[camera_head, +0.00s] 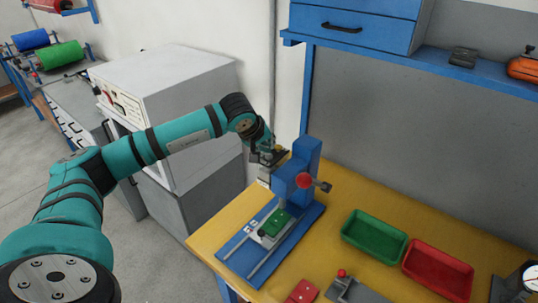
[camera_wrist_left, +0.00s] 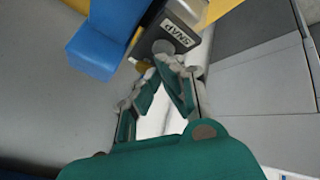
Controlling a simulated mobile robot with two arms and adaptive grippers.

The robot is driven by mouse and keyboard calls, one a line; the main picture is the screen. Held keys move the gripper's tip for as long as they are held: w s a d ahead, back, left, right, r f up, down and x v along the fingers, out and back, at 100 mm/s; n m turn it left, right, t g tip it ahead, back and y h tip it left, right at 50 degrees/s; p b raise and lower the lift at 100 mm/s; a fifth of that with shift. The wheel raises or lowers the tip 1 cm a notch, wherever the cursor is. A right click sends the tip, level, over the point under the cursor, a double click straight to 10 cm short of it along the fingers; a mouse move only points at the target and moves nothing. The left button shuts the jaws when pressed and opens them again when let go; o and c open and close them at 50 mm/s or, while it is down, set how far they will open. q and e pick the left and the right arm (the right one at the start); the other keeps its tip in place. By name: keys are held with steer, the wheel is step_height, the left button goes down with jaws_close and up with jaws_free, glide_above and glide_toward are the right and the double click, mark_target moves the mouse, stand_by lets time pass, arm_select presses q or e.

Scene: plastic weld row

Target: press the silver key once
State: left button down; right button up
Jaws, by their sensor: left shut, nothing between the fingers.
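The silver key, a round grey button (camera_wrist_left: 163,46), shows in the left wrist view on a dark box (camera_wrist_left: 186,22) labelled SNAP. My left gripper (camera_wrist_left: 168,65) is shut and empty, with its fingertips right at the key's edge. I cannot tell whether they touch it. In the head view my left gripper (camera_head: 264,155) is beside the top of the blue press (camera_head: 307,155), at the table's left edge. The key itself cannot be made out there, as the gripper and wrist cover that spot. My right gripper is not in view.
The press stands on a yellow table (camera_head: 378,195) and has a red knob (camera_head: 304,181) and a green piece (camera_head: 275,223) on its bed. A green tray (camera_head: 374,238) and a red tray (camera_head: 437,271) lie to the right. A white cabinet (camera_head: 165,85) stands behind my left arm.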

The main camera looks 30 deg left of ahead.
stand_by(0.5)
arm_select(q)
steer(key=shift+r+p, duration=0.45)
steer(key=shift+r, duration=0.45)
steer(key=shift+r, duration=0.1)
step_height(320, 180, up, 5)
steer(key=p, duration=0.2)
steer(key=shift+p, duration=0.4)
stand_by(0.4)
